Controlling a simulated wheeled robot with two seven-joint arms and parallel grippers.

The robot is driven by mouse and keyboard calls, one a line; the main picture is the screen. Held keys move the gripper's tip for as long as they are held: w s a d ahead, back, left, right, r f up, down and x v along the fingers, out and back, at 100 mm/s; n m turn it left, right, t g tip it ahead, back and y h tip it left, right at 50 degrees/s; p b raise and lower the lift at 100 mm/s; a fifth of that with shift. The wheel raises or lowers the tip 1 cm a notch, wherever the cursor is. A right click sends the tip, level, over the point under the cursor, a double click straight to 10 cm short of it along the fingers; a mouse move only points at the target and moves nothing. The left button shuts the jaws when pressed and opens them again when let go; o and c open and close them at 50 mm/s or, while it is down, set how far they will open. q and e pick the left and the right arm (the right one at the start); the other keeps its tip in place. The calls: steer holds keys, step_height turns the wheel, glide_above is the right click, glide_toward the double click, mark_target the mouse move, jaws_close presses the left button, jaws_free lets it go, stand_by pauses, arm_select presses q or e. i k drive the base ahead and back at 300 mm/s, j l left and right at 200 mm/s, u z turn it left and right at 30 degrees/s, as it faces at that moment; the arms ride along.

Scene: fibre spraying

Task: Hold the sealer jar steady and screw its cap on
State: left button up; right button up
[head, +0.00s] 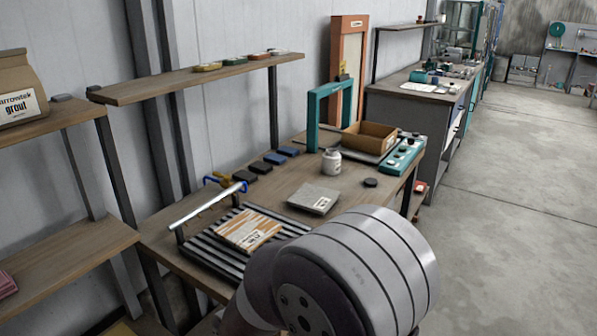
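A small whitish jar (331,162) stands upright on the wooden workbench (285,183), with a label on its side. A small dark round disc (370,183) lies flat on the bench to the right of the jar and apart from it; it looks like the cap. The jar's top is too small to make out clearly. Neither of my grippers is in view. A large grey part of my own arm covers the bottom middle and hides the front of the bench.
A grey tile (313,199) lies in front of the jar. A slatted rack (205,255) holds a striped piece at the left. A teal frame (314,115), a cardboard box (369,137) and a teal strip with knobs (404,155) stand behind and right. A shelf (200,80) overhangs the bench's back.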

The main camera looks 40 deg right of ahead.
mark_target(331, 159)
steer(key=z, duration=1.85)
